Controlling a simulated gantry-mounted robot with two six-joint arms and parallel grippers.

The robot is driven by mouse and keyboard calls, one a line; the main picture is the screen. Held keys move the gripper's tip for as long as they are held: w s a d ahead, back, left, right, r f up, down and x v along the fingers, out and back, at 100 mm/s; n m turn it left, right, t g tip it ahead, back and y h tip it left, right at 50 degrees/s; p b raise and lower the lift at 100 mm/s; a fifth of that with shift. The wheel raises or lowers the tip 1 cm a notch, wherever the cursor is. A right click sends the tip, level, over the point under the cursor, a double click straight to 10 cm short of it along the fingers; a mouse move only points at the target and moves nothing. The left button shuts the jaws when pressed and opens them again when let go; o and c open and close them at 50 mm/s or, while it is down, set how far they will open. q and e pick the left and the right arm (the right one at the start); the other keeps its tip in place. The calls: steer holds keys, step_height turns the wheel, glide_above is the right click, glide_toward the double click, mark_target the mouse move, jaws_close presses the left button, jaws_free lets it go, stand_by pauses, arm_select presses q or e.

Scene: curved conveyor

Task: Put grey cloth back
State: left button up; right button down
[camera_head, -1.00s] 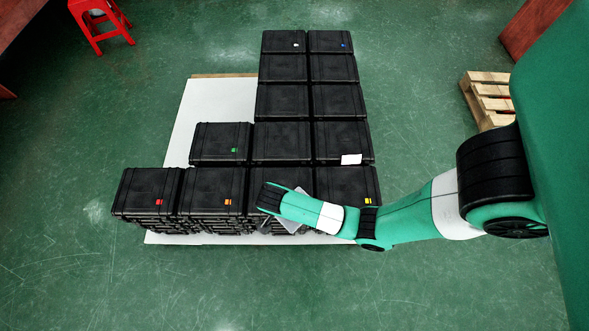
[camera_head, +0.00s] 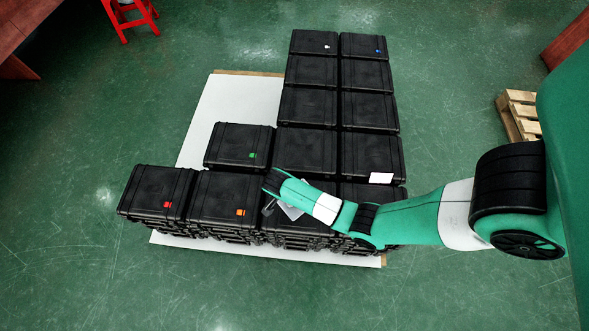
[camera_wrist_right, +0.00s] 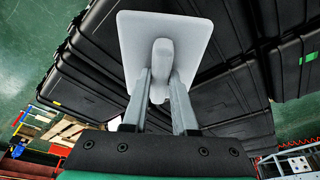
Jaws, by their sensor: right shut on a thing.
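The grey cloth (camera_wrist_right: 165,38) shows in the right wrist view as a flat, square grey pad with a rounded grip on it. My right gripper (camera_wrist_right: 160,88) has its two fingers shut on that grip. The arm hides most of my right gripper there. My left gripper is in neither view.
Stacked black cases (camera_head: 238,137) stand on a white sheet (camera_head: 232,107) in an L shape. A small white card (camera_head: 381,178) lies on one case. A red stool (camera_head: 128,18) stands at the back left and a wooden pallet (camera_head: 519,115) at the right. Green floor lies open in front.

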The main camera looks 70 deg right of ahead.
steer(key=f+b, duration=0.4)
steer(key=shift+w+d+f, duration=0.1)
steer(key=shift+w+d, duration=0.15)
steer(key=shift+d, duration=0.1)
steer(key=shift+s+a, duration=0.2)
steer(key=shift+w, duration=0.1)
steer(key=c, duration=0.7)
jaws_free()
steer(key=p+v, duration=0.8)
steer(key=v, duration=0.4)
steer(key=shift+r, duration=0.2)
